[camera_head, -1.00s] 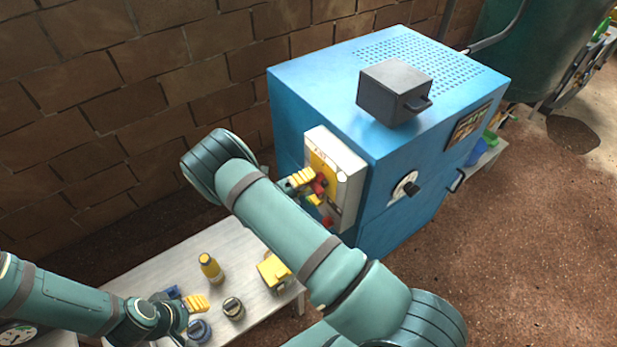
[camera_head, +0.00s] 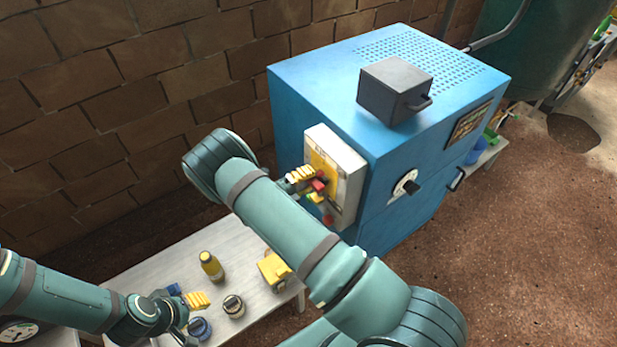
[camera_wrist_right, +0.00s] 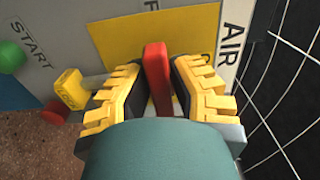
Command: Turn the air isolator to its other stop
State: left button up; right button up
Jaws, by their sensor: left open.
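The air isolator's red handle (camera_wrist_right: 157,75) stands in front of a yellow plate (camera_wrist_right: 160,35) beside the word AIR in the right wrist view. In the head view the red handle (camera_head: 319,185) shows on the light control box (camera_head: 349,180) fixed to the blue cabinet. My right gripper (camera_wrist_right: 160,95) has its yellow fingers on both sides of the handle, apparently closed on it; it also shows in the head view (camera_head: 306,178). The forearm covers part of the box. My left gripper (camera_head: 190,318) is open and empty over the bench's near end.
A green button (camera_wrist_right: 10,57) by START and a yellow part (camera_wrist_right: 69,88) sit left of the handle. A dark box (camera_head: 394,90) sits on the blue cabinet (camera_head: 310,95).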

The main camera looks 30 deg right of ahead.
jog(key=o, duration=0.3)
jog(key=shift+d, duration=0.2)
jog(key=shift+a, duration=0.1)
jog(key=a, duration=0.8)
jog(key=s+a, duration=0.1)
jog(key=a, duration=0.3)
